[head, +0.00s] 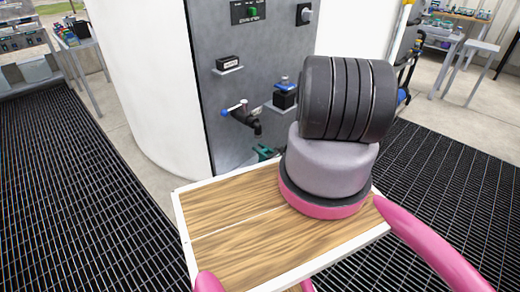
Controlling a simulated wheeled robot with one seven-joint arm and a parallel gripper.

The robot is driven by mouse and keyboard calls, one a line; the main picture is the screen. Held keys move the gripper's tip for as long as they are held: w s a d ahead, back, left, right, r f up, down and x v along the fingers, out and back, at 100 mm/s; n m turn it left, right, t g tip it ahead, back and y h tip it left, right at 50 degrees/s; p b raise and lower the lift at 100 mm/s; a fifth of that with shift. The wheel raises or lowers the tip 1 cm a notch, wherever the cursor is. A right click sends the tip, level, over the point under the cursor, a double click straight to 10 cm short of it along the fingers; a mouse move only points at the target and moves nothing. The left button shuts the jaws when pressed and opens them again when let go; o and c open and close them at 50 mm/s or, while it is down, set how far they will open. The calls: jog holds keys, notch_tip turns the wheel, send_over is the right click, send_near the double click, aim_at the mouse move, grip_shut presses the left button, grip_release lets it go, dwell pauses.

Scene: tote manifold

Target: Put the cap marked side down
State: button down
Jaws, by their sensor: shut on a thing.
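I cannot make out my gripper in the head view; my arm's large grey and black links stand at the right and may hide it. No marked cap can be told apart here. A dark green fitting (265,153), partly hidden, shows low at the panel.
A large white tank (140,70) stands left of the panel. Dark floor grating (70,200) lies to the left and right and looks clear. Work tables (78,42) with small items stand at the back left, and a grey stool (475,50) at the back right.

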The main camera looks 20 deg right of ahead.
jog(key=c, duration=0.5)
grip_release()
jog(key=shift+s+d+r, duration=0.1)
jog(key=v, duration=1.1)
jog(key=shift+s, duration=0.4)
jog(key=shift+d, duration=0.1)
